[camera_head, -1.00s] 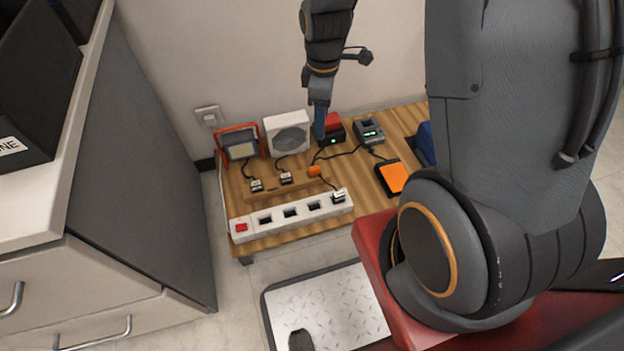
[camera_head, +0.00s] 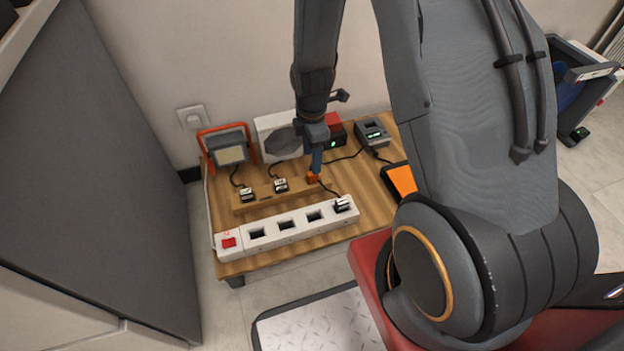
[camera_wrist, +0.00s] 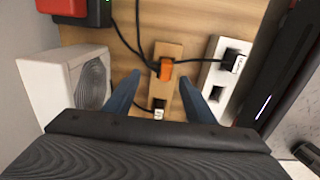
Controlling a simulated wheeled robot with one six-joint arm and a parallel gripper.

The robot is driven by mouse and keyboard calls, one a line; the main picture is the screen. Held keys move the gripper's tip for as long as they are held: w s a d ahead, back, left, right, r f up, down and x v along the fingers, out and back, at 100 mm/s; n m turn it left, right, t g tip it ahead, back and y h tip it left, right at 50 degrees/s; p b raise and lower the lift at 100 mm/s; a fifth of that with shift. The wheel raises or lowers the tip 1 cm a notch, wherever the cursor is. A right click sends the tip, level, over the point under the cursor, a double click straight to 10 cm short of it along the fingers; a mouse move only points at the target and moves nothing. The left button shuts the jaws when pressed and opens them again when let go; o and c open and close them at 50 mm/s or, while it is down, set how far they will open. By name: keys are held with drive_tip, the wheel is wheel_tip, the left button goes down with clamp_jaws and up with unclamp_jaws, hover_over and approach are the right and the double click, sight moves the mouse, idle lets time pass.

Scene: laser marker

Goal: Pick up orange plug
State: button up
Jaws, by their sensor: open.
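The orange plug (camera_head: 312,177) sits at the right end of a low wooden strip on the table, with a black cord running from it. In the wrist view the orange plug (camera_wrist: 165,69) lies ahead of and between my two blue fingers. My gripper (camera_head: 316,166) is open and points down at the plug in the head view; in the wrist view my gripper (camera_wrist: 168,80) holds nothing. The head view partly hides the plug's top behind a finger. I cannot tell whether the fingers touch it.
Two white plugs (camera_head: 281,185) share the wooden strip (camera_head: 262,201). A white power strip (camera_head: 298,219) with a red switch lies in front, with a plug in its right socket. Behind stand a work lamp (camera_head: 228,150), a white speaker-like box (camera_head: 272,128) and a charger (camera_head: 372,133).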

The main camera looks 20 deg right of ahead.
drive_tip(key=f+b, duration=0.2)
drive_tip(key=f, duration=0.1)
drive_tip(key=f+b, duration=0.1)
drive_tip(key=f, duration=0.1)
drive_tip(key=shift+s, duration=0.25)
drive_tip(key=shift+r, duration=0.1)
drive_tip(key=c, duration=1.2)
wheel_tip(320, 180, up, 10)
drive_tip(key=p, duration=0.5)
drive_tip(key=shift+r, duration=0.1)
drive_tip(key=shift+r+p, duration=0.35)
drive_tip(key=shift+p, duration=0.4)
